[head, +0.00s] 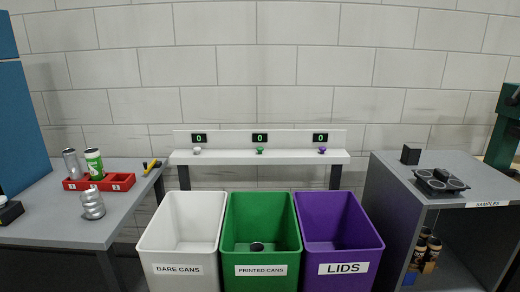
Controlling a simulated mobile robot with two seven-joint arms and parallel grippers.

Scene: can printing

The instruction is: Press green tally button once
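The green tally button (259,151) sits on the white shelf (180,158) against the back wall, in the middle of three buttons. The display above it (260,138) reads 0. A white button (197,151) is to its left and a purple button (322,151) to its right. Their displays also read 0. Neither of my grippers shows in the head view.
White, green (232,210) and purple (345,210) bins stand in front of the shelf; a dark round thing (257,247) lies in the green one. The left table (60,229) holds cans and a red rack (120,182). A grey cabinet (400,200) stands right.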

